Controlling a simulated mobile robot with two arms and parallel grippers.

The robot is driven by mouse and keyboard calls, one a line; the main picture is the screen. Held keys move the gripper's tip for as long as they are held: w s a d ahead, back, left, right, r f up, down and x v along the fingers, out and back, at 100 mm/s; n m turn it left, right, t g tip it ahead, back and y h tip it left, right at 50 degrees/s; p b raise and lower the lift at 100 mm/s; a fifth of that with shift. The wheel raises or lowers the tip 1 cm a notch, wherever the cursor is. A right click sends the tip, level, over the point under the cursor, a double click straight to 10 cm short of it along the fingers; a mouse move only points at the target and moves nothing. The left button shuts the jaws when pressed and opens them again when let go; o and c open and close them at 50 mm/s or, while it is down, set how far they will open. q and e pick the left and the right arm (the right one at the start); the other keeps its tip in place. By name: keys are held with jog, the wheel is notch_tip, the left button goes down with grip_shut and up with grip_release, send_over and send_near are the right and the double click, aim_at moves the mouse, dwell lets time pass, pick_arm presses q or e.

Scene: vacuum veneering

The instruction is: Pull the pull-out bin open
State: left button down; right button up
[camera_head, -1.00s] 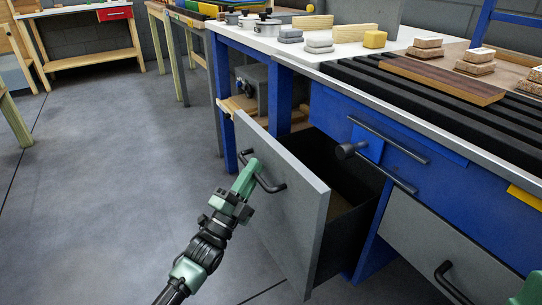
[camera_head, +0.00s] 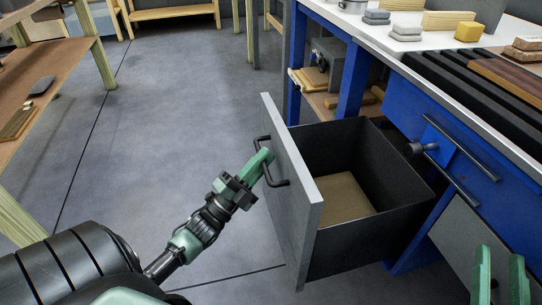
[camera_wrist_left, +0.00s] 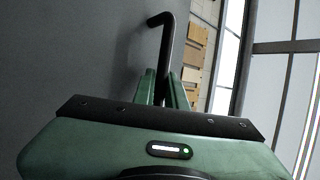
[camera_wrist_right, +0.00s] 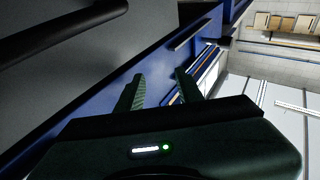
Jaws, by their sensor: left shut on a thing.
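The pull-out bin has a grey front panel (camera_head: 291,190) and a dark open box (camera_head: 375,165) behind it. It stands well out from the blue bench, and its brown floor (camera_head: 343,197) shows. My left gripper (camera_head: 264,162) is shut on the bin's black bar handle (camera_head: 279,183). The handle (camera_wrist_left: 166,45) also runs up from between the fingers in the left wrist view. My right gripper (camera_head: 499,275) is at the lower right, in front of the bench. Its fingers (camera_wrist_right: 160,88) stand apart with nothing between them in the right wrist view.
The blue bench (camera_head: 425,108) carries dark slats, wood blocks and grey blocks. Another table (camera_head: 40,90) stands at the left. The floor (camera_head: 180,110) between them is clear.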

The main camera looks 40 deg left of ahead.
pick_arm(q)
jog(key=shift+f, duration=0.15)
pick_arm(e)
jog(key=shift+f, duration=0.1)
pick_arm(q)
jog(key=c, duration=1.7)
grip_release()
